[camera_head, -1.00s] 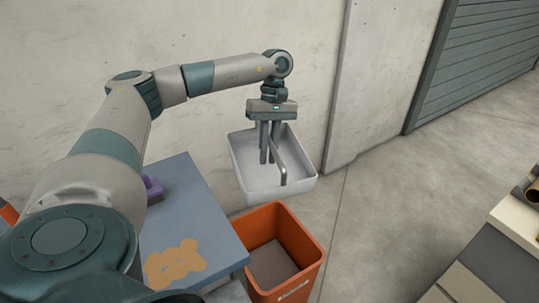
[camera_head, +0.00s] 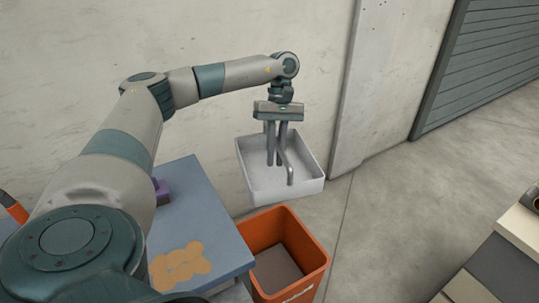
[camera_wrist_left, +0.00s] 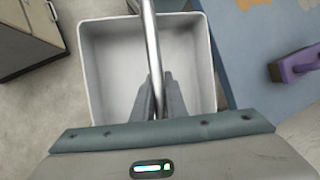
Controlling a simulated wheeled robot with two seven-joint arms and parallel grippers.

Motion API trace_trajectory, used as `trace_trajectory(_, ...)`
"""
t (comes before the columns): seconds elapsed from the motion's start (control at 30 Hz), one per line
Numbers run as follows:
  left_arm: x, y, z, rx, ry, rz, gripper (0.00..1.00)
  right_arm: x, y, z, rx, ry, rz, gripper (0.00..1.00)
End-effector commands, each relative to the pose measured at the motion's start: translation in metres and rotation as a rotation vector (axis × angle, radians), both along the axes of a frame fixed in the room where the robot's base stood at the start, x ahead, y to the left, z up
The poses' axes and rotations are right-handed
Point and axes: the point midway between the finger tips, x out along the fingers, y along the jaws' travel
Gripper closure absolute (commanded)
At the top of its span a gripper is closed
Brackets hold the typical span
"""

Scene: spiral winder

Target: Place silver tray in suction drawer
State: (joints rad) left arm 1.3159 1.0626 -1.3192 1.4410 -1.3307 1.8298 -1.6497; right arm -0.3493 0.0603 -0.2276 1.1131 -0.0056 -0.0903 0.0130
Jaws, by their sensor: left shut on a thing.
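The silver tray (camera_head: 308,187) is a pale, open box with a metal bar handle (camera_head: 290,172) across it. My left gripper (camera_head: 276,163) points down and is shut on the handle, with the tray hanging below it. In the left wrist view the tray (camera_wrist_left: 88,70) looks empty, and the handle (camera_wrist_left: 150,40) runs between the fingertips (camera_wrist_left: 158,80). In the head view the tray is beyond the orange bin, close to the wall. No suction drawer can be made out. My right gripper is not in view.
A blue table (camera_head: 205,225) with orange round pieces (camera_head: 180,265) and a purple object (camera_head: 161,192) stands at left. An orange bin (camera_head: 310,262) stands beside it. A cabinet (camera_head: 505,262) is at right. The floor between (camera_head: 390,230) is clear.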

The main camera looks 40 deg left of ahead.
Motion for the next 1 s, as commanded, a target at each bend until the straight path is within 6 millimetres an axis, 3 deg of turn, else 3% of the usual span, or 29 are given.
trace_trajectory(0.17, 0.006, -0.033, 0.005, -0.001, -0.003, -0.112, 1.00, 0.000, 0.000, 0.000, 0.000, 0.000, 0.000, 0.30)
trace_trajectory(0.27, 0.010, -0.066, 0.010, 0.001, -0.004, -0.228, 1.00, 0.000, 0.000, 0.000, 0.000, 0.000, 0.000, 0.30)
trace_trajectory(0.47, 0.005, -0.147, 0.024, 0.003, -0.005, -0.551, 1.00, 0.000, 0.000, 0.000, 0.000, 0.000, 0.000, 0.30)
trace_trajectory(0.63, -0.012, -0.207, 0.036, 0.005, -0.004, -0.840, 1.00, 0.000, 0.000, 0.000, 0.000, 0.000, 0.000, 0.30)
trace_trajectory(0.8, -0.031, -0.240, 0.043, 0.004, -0.002, -1.046, 1.00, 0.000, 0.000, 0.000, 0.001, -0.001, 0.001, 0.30)
trace_trajectory(1.0, -0.039, -0.250, 0.045, 0.001, -0.001, -1.124, 1.00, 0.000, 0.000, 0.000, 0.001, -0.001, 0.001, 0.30)
